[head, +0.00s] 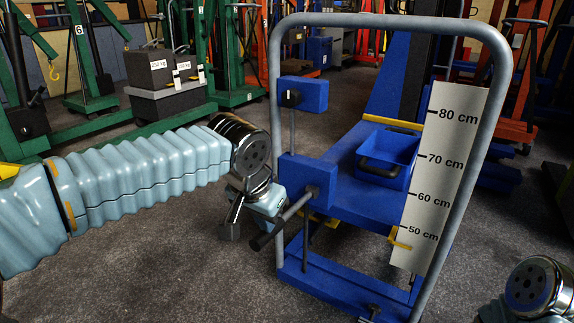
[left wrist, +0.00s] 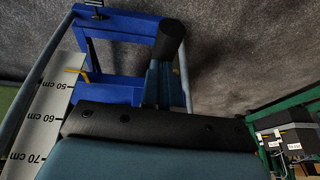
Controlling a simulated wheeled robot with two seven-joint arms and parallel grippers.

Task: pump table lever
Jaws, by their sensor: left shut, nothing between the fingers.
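The blue lift table (head: 345,175) stands inside a grey tube frame. Its lever (head: 268,237), a dark grip on a grey rod, sticks out from a blue box toward the lower left. A height scale (head: 440,165) hangs on the right, with a yellow marker (head: 399,240) near 50 cm. My left gripper (head: 231,230) is shut and empty, pointing down just left of the lever grip, apparently apart from it. In the left wrist view, a black rounded end, seemingly the lever grip (left wrist: 170,40), shows beyond my gripper. My right wrist shows at the lower right; its fingers are out of frame.
A blue bin (head: 388,155) sits on the table platform. A grey cart with weights (head: 150,68) and green lifts (head: 90,60) stand at the back left. The left frame post (head: 275,120) rises close to my left gripper. Floor in front is clear.

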